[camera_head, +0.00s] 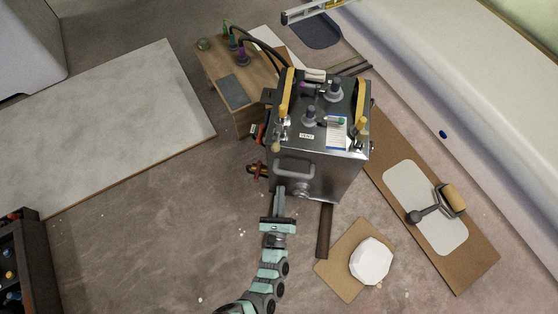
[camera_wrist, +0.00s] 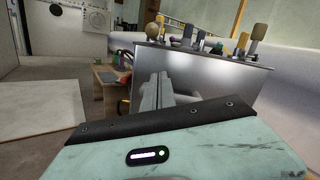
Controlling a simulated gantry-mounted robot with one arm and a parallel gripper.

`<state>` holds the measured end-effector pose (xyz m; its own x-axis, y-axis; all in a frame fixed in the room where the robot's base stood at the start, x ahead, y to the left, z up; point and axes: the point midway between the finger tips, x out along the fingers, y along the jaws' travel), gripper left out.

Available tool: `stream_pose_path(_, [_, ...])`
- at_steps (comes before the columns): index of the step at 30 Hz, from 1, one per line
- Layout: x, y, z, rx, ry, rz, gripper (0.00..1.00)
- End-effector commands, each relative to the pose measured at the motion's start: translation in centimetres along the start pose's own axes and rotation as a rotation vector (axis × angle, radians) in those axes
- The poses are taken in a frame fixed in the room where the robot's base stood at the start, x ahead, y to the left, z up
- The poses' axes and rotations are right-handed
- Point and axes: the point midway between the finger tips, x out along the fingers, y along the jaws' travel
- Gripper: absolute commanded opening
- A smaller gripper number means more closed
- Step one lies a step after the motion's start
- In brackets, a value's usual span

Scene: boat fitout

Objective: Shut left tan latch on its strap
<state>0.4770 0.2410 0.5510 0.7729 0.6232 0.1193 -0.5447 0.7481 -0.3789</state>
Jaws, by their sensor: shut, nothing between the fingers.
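A grey metal box (camera_head: 317,165) stands near the middle of the head view, with a handle on its front face. On its top left edge is a long tan lever (camera_head: 287,93), which looks like the left latch; small metal fittings and a tan knob (camera_head: 276,147) sit below it. A matching tan lever (camera_head: 361,98) is on the right edge. My gripper (camera_head: 279,191) is shut and empty, low at the front left of the box. In the wrist view, my fingers (camera_wrist: 160,90) point at the box's metal face (camera_wrist: 205,73), below its top rim. I cannot tell the strap apart clearly.
Grey-based knobs (camera_head: 334,90) and a label card (camera_head: 337,132) are on the box top. Black hoses run to a wooden bench (camera_head: 222,65) behind left. A white block (camera_head: 371,261) on a brown board and a roller tool (camera_head: 450,199) lie right.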

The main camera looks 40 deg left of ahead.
Motion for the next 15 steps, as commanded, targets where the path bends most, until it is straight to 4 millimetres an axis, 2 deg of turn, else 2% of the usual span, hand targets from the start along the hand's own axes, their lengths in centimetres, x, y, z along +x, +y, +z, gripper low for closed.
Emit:
stream_pose_path(5, [2.3, 0.1, -0.1, -0.002, -0.005, 0.003, 0.00])
stream_pose_path(15, [9.1, 0.1, -0.1, -0.002, -0.006, 0.003, 0.00])
